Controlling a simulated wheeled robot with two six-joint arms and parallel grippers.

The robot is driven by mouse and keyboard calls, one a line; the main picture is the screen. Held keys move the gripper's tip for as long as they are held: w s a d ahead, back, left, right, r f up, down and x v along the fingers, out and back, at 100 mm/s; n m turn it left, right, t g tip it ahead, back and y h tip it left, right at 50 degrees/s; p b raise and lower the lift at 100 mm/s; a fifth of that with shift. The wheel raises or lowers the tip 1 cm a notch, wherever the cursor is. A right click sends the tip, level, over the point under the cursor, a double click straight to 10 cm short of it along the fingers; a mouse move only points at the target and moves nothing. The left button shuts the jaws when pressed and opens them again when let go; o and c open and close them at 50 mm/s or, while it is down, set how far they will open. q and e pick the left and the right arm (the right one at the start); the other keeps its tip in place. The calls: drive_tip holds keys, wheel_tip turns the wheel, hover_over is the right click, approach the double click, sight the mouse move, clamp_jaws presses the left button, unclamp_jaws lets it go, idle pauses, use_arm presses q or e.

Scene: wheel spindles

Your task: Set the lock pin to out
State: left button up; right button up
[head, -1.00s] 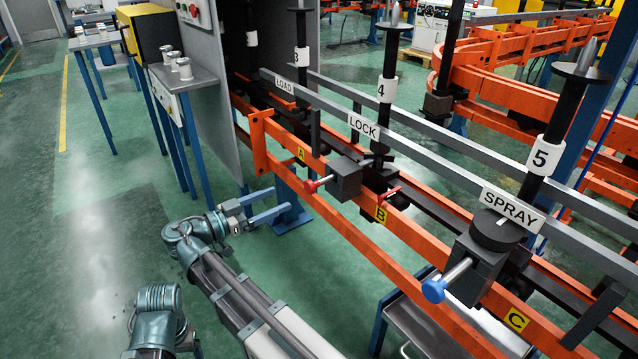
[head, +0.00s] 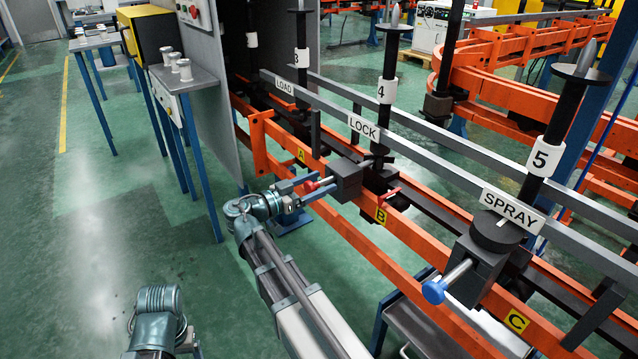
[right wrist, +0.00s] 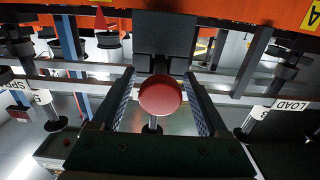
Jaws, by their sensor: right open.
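The lock pin has a round red knob (head: 311,186) on a short metal shaft, which enters a dark block (head: 348,179) on the orange rail below the LOCK sign (head: 364,127). Some shaft shows between knob and block. My right gripper (head: 317,187) is open, with one finger on each side of the knob. In the right wrist view the red knob (right wrist: 160,96) sits between the two fingers, with a gap visible on both sides. The dark block (right wrist: 160,45) lies beyond it. My left arm shows at the lower left, but its gripper is out of sight.
A red lever (head: 388,193) sits right of the block, near label B. A blue-knobbed pin (head: 435,291) projects below the SPRAY sign (head: 513,208). Spindles 4 (head: 387,90) and 5 (head: 541,155) stand upright behind the rail. The green floor at left is open.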

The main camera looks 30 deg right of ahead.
drive_tip(key=shift+d, duration=0.2)
clamp_jaws()
idle(0.3)
idle(1.1)
